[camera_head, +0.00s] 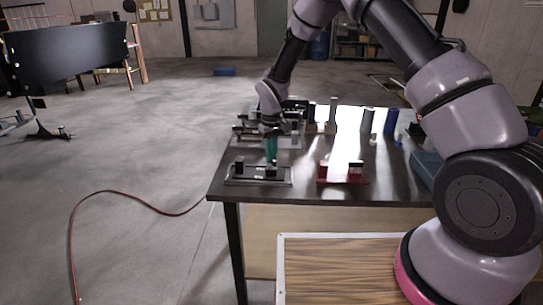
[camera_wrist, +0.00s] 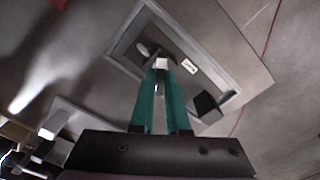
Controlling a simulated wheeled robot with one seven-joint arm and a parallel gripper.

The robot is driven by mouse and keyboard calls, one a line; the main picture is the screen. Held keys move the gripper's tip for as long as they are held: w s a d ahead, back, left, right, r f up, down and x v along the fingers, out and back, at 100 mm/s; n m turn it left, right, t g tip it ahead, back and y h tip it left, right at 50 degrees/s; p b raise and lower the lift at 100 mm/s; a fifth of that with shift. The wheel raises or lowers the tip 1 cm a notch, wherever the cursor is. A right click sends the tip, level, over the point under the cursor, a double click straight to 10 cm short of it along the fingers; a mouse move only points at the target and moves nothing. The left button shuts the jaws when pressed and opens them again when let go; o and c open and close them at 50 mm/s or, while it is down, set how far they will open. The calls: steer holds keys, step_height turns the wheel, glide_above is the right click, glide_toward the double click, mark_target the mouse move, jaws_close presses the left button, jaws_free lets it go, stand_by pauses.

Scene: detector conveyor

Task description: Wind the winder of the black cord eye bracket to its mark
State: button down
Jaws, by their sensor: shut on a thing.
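The black cord eye bracket (camera_head: 258,181) lies on the near left part of the dark table; in the wrist view its framed plate (camera_wrist: 228,97) lies below my fingers. A dark block stands at each end of it in the head view. My gripper (camera_head: 271,160) points down over its right-hand block, with teal fingers. In the wrist view my gripper (camera_wrist: 161,70) is closed on a small pale-topped part, the winder (camera_wrist: 161,63). A white label (camera_wrist: 189,66) with dark print is beside it. A black block (camera_wrist: 207,105) stands farther along the plate. The winder's mark cannot be made out.
A red bracket (camera_head: 342,178) stands to the right on the dark table (camera_head: 310,195). A grey fixture (camera_head: 290,142) is close behind my gripper. Several upright cylinders, including a blue one (camera_head: 390,122), stand farther back. The table's left edge is near the bracket.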

steer(key=shift+m, duration=1.3)
steer(key=c, duration=0.9)
jaws_free()
steer(key=shift+r, duration=0.15)
step_height(320, 180, up, 10)
steer(key=shift+r, duration=0.25)
